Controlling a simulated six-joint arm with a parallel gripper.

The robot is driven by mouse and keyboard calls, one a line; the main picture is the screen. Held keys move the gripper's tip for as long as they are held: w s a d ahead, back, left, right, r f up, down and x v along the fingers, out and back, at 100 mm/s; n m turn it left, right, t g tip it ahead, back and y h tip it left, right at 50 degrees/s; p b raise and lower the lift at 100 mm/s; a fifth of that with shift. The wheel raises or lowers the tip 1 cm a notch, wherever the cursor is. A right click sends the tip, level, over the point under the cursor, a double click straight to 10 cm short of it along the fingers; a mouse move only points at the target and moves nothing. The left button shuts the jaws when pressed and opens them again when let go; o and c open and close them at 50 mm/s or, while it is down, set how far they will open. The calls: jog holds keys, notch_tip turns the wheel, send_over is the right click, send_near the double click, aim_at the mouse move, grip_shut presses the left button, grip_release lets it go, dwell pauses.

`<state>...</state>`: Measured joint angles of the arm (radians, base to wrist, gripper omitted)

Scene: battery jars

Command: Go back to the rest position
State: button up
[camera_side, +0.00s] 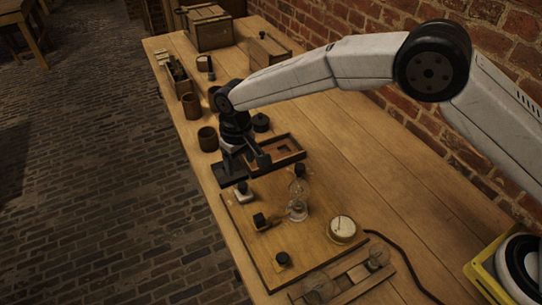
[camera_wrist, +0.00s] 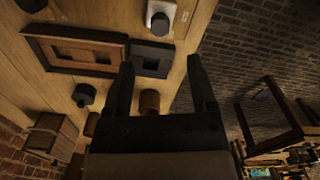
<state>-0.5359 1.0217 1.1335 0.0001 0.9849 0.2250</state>
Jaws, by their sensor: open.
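My gripper (camera_wrist: 160,78) is open in the wrist view, with its two dark fingers apart and nothing between the tips. In the side view my gripper (camera_side: 245,166) hangs over the long wooden table (camera_side: 370,170), close to the left end of a wooden tray (camera_side: 285,150) with a dark recess. The tray also shows in the wrist view (camera_wrist: 60,35), with a dark block (camera_wrist: 152,58) beside it. From the side I cannot tell how high the fingers are above the table.
Brown jars (camera_side: 208,138) stand behind my gripper. A wooden board (camera_side: 262,215) in front carries a white-based piece (camera_side: 243,192), glassware (camera_side: 298,208) and a round dial (camera_side: 342,228). Crates (camera_side: 208,30) stand at the far end. A brick wall (camera_side: 480,150) runs along the right.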

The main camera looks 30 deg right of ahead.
jog(key=shift+d+r, duration=0.3)
jog(key=shift+d, duration=0.25)
jog(key=s+d+r+m+t, duration=0.1)
jog(key=s+d+r, duration=0.2)
jog(key=d, duration=0.5)
jog(key=s+d+r+m, duration=0.1)
jog(key=s+d+r, duration=0.2)
jog(key=d, duration=0.5)
jog(key=s+d+m+t, duration=0.1)
jog(key=s+d, duration=1.2)
jog(key=s, duration=0.3)
jog(key=shift+s+r+m+t, duration=0.2)
jog(key=shift+r+m+t, duration=0.1)
jog(key=shift+r, duration=0.15)
jog(key=shift+o, duration=0.4)
